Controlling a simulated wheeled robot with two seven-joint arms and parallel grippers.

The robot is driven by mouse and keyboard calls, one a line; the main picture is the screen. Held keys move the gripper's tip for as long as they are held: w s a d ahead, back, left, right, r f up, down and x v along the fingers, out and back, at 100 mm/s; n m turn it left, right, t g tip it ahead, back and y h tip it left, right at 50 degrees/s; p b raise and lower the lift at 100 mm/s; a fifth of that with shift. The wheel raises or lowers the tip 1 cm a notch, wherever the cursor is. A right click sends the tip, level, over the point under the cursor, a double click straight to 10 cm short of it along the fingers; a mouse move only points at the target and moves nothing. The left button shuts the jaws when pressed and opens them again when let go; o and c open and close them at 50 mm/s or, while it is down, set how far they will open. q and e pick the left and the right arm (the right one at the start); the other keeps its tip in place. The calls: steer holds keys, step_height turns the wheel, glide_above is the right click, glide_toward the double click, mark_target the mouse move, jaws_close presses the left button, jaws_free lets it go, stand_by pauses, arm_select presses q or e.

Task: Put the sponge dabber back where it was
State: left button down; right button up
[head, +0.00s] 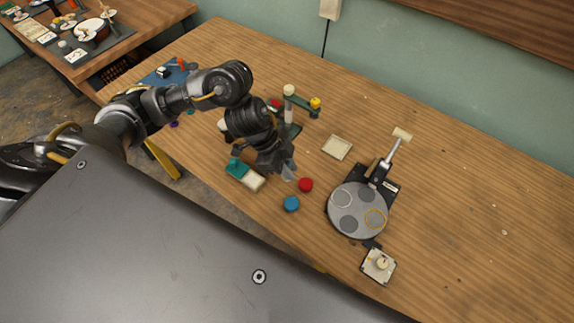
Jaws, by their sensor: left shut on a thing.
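My left gripper (288,174) points down over the middle of the table, beside a red round piece (306,184) and a blue round piece (291,204). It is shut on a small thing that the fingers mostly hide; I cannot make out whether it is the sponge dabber. Behind it stands a dark green stand (300,106) with a yellow-topped piece (315,102) at its right end and a pale round-topped post (289,91) at its left. My right gripper is out of view.
A cream square (337,147) lies to the right, near a grey round plate (358,211) on a black fixture with a lever. A small cream block with a knob (379,265) sits in front.

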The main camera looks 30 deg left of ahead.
arm_select(q)
steer(key=w+a+f, duration=0.1)
steer(key=w+f, duration=0.1)
steer(key=w+a+f+b, duration=0.1)
steer(key=w+f, duration=0.1)
steer(key=w+a+f, duration=0.1)
steer(key=w+f, duration=0.1)
steer(key=shift+a+f, duration=0.2)
steer(key=shift+a, duration=0.05)
steer(key=shift+w+a+f, duration=0.15)
steer(key=shift+f, duration=1.7)
steer(key=c, duration=1.4)
jaws_free()
steer(key=shift+o, duration=0.2)
steer(key=shift+r, duration=0.1)
steer(key=v, duration=1.2)
steer(key=shift+p, duration=0.3)
